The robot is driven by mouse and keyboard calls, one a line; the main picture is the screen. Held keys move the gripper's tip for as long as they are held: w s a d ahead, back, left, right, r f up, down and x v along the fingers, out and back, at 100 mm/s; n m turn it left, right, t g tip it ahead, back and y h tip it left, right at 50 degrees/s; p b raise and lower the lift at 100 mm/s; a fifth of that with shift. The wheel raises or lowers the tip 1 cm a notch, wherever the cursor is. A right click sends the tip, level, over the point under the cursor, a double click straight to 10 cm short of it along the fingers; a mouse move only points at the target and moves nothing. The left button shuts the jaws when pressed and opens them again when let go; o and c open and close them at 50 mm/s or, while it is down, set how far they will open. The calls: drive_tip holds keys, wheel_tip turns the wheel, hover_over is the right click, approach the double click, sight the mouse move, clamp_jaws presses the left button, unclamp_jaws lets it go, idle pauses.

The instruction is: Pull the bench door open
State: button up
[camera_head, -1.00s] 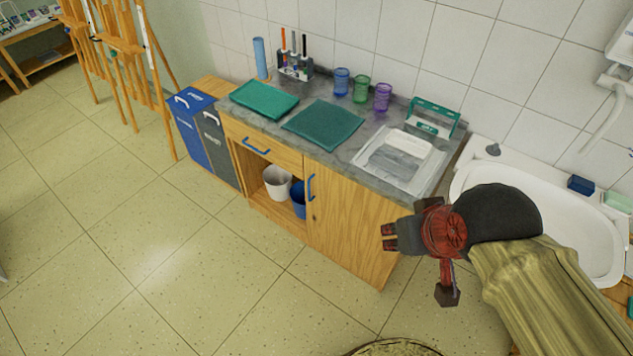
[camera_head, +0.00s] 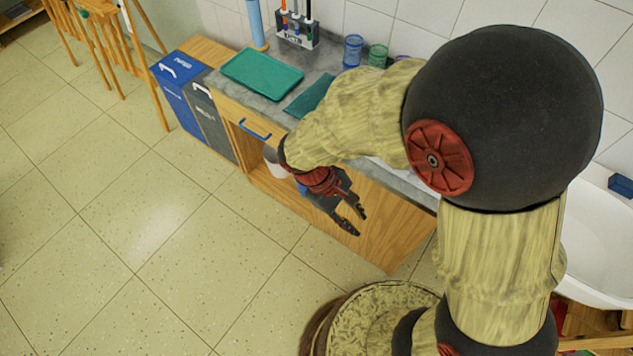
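The wooden bench door (camera_head: 390,232) is at the right part of the bench front and looks shut. Its blue handle is hidden behind my gripper and wrist. My gripper (camera_head: 353,220) is in front of the door's left part, with its two fingers pointing down and to the right. The fingers are apart with nothing visible between them. I cannot tell whether they touch the door.
A drawer with a blue handle (camera_head: 254,130) is left of the door, above an open shelf with a white bucket (camera_head: 275,167). A blue bin (camera_head: 183,99) and a grey bin (camera_head: 212,122) stand further left. The tiled floor (camera_head: 180,255) in front is clear.

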drive_tip(key=w+f+n+t+h, duration=0.4)
drive_tip(key=f+n, duration=0.3)
drive_tip(key=f, duration=0.3)
drive_tip(key=w+f+n+t+h, duration=0.35)
drive_tip(key=f+n, duration=0.25)
drive_tip(key=f, duration=0.3)
drive_tip(key=w+a+f+n+t+y, duration=0.45)
drive_tip(key=w+a+n+t, duration=0.35)
drive_tip(key=w+a+t, duration=0.3)
drive_tip(key=shift+g, duration=0.35)
drive_tip(key=shift+b+x, duration=1.3)
drive_tip(key=shift+x, duration=2)
drive_tip(key=shift+w+a+r, duration=0.1)
drive_tip(key=shift+a, duration=0.1)
drive_tip(key=shift+c, duration=1.1)
drive_tip(key=c, duration=0.4)
clamp_jaws()
